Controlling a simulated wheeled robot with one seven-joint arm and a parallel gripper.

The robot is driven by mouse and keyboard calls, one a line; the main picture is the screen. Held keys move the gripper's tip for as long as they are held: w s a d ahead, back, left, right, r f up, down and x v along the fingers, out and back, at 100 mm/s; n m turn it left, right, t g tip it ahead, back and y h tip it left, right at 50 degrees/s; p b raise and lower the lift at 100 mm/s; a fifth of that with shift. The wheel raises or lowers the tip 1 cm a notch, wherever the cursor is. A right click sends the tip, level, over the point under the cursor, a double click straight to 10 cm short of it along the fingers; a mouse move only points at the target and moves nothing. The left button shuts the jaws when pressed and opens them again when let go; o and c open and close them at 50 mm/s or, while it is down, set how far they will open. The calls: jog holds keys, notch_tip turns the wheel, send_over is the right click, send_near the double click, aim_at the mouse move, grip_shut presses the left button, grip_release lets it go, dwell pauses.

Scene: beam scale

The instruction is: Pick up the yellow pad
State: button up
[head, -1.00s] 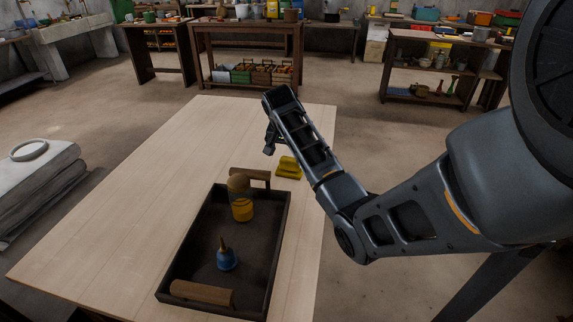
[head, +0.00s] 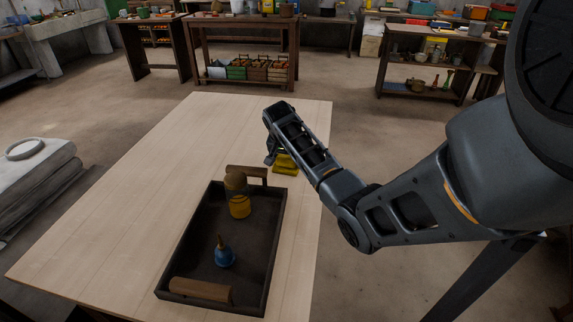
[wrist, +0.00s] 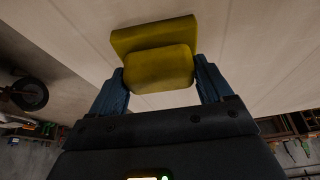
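The yellow pad (head: 287,167) lies on the table just beyond the tray's far end, near the table's right edge. It is partly hidden behind my arm. In the wrist view the yellow pad (wrist: 155,45) shows a wide slab with a narrower raised block on its near side. My gripper (wrist: 160,72) has its two fingers apart, one on each side of the raised block. The gaps are very small, and I cannot tell whether the fingers touch it. In the head view my gripper (head: 272,157) is low over the table at the pad.
A dark tray (head: 272,245) with wooden handles stands on the wooden table (head: 150,215), close to the pad. It holds a yellow-and-brown container (head: 238,197) and a blue bottle (head: 225,256) with a pointed top. The table's left side is clear.

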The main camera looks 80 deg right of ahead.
jog(key=c, duration=0.6)
jog(key=shift+o, duration=0.2)
jog(key=shift+r, duration=0.55)
jog(key=r, duration=0.2)
jog(key=s+r+b, duration=0.1)
jog(key=shift+s+d+r, duration=0.1)
jog(key=shift+d+r, duration=0.2)
jog(key=s+d+r+b, duration=0.1)
jog(key=s+d+r, duration=0.3)
jog(key=s, duration=0.5)
notch_tip(320, 180, up, 2)
jog(key=shift+s+d+r, duration=0.15)
jog(key=shift+s+r, duration=0.05)
